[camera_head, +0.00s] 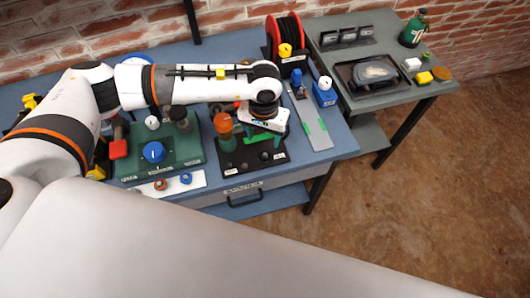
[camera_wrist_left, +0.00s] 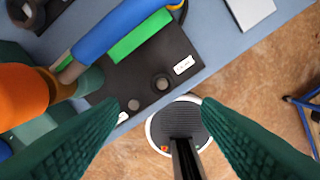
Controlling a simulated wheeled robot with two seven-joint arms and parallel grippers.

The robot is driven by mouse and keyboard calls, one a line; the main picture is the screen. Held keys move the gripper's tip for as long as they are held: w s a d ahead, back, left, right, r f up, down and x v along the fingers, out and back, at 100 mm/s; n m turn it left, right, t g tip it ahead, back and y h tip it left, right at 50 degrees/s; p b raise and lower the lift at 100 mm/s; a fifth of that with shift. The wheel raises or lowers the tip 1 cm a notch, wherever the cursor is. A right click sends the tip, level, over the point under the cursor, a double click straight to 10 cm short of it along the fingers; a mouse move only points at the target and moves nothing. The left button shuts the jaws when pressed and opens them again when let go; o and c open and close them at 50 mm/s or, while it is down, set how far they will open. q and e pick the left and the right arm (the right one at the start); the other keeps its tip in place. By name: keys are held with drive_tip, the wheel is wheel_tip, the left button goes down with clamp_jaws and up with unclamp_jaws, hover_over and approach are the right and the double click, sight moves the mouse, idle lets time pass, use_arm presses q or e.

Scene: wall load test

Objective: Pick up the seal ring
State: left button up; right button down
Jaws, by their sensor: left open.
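A small dark round part with a lighter centre (camera_wrist_left: 161,82), which may be the seal ring, sits on a black plate (camera_wrist_left: 186,44) in the left wrist view. I cannot tell surely which part is the seal ring. The black plate also shows in the head view (camera_head: 236,168), on the blue bench. My left gripper (camera_wrist_left: 150,104) is open, its two green fingers wide apart with nothing between them. In the head view, my left gripper (camera_head: 261,136) hangs over the plate and hides part of it. My right gripper is not in view.
An orange-topped post (camera_head: 223,123) stands close beside the left gripper; its orange top (camera_wrist_left: 18,90) fills the wrist view's left side. A green base with a blue knob (camera_head: 154,152) is left of the plate. A grey strip (camera_head: 313,128) lies right. The bench front edge is near.

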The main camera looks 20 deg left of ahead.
sight(265, 154)
use_arm(q)
wheel_tip(265, 154, down, 3)
drive_tip(key=shift+f+p, duration=0.15)
drive_tip(key=shift+p, duration=0.25)
drive_tip(key=shift+d+f+p, duration=0.1)
drive_tip(key=shift+f+p, duration=0.45)
drive_tip(key=shift+f, duration=0.05)
wheel_tip(265, 154, down, 4)
drive_tip(key=shift+w+r+p, duration=0.15)
drive_tip(key=shift+r+p, duration=0.1)
drive_tip(key=shift+p, duration=0.5)
drive_tip(key=shift+f, duration=0.35)
drive_tip(key=shift+c, duration=0.6)
drive_tip(key=c, duration=0.9)
